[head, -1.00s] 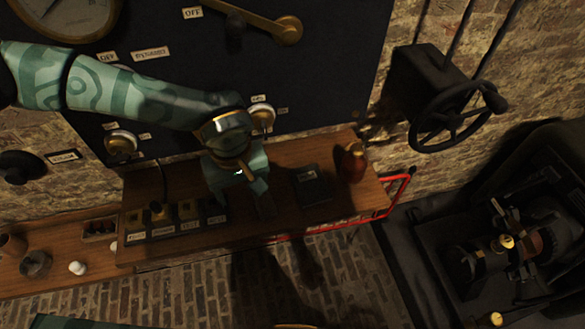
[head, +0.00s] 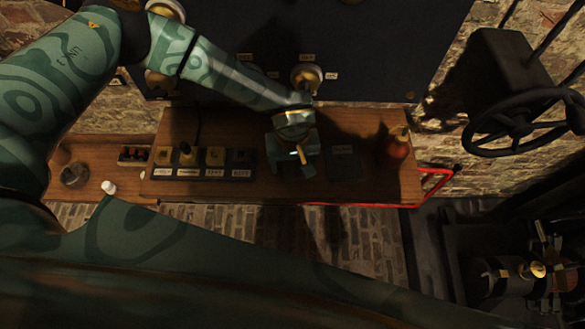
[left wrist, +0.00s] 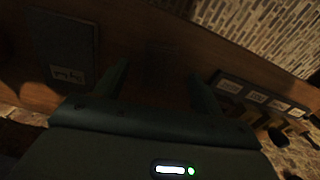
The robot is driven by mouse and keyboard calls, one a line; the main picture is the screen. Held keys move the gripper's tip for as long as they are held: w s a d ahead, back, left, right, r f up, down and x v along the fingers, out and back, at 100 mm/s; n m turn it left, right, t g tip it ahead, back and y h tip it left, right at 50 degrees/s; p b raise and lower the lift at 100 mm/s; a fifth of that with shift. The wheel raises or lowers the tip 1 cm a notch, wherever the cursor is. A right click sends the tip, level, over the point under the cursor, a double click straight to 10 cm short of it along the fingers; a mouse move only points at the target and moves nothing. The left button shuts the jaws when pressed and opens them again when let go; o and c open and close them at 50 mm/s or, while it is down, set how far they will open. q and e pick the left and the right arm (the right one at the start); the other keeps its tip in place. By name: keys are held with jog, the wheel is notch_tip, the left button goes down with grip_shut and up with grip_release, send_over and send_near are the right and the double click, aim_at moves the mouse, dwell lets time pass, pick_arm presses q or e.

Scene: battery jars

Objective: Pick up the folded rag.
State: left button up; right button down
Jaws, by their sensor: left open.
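A small dark patch (left wrist: 163,55) on the wooden bench lies between and just beyond my fingers in the left wrist view. It looks like the folded rag, but the picture is too dark to be sure. My left gripper (left wrist: 160,78) is open, with its fingers apart and nothing seen between them touching either one. In the head view my left gripper (head: 292,168) is over the middle of the bench and hides what is under it. My right gripper is not in view.
A handwheel (head: 520,120) is further right.

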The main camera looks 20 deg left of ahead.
aim_at(293, 170)
pick_arm(q)
notch_tip(293, 170, down, 3)
jog(key=shift+a+f, duration=0.15)
jog(key=shift+f, duration=0.3)
jog(key=shift+d, duration=0.2)
jog(key=shift+c, duration=0.6)
jog(key=shift+a, duration=0.1)
jog(key=c, duration=0.9)
jog(key=shift+c, duration=0.2)
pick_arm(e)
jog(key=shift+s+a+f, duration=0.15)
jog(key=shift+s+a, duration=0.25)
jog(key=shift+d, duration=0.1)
pick_arm(q)
jog(key=shift+r, duration=0.1)
